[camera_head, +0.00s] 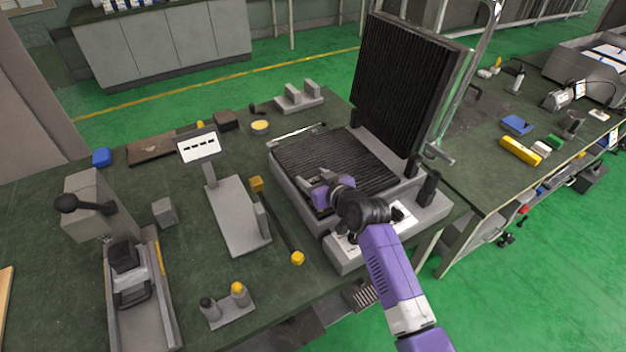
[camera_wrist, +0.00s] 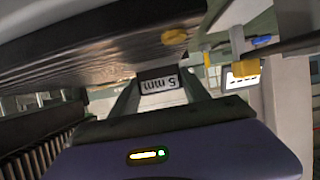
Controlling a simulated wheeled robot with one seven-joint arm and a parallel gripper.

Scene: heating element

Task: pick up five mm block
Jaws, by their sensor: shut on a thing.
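The five mm block (camera_wrist: 158,84) shows in the wrist view as a dark piece with a white label reading "5 mm", upside down in the picture. It sits between the two fingers of my gripper, which is shut on it. In the head view my gripper (camera_head: 317,195) is over the front left part of the open heating device's ribbed lower plate (camera_head: 335,160). The block is not clear there, hidden by or blending with the gripper. I cannot tell whether it touches the plate.
The ribbed lid (camera_head: 405,82) stands raised behind the lower plate. Left of the device are a rod with a yellow knob (camera_head: 297,258) and a grey stand with a display (camera_head: 199,147). A lever press (camera_head: 92,205) stands farther left. A second bench (camera_head: 485,185) is at right.

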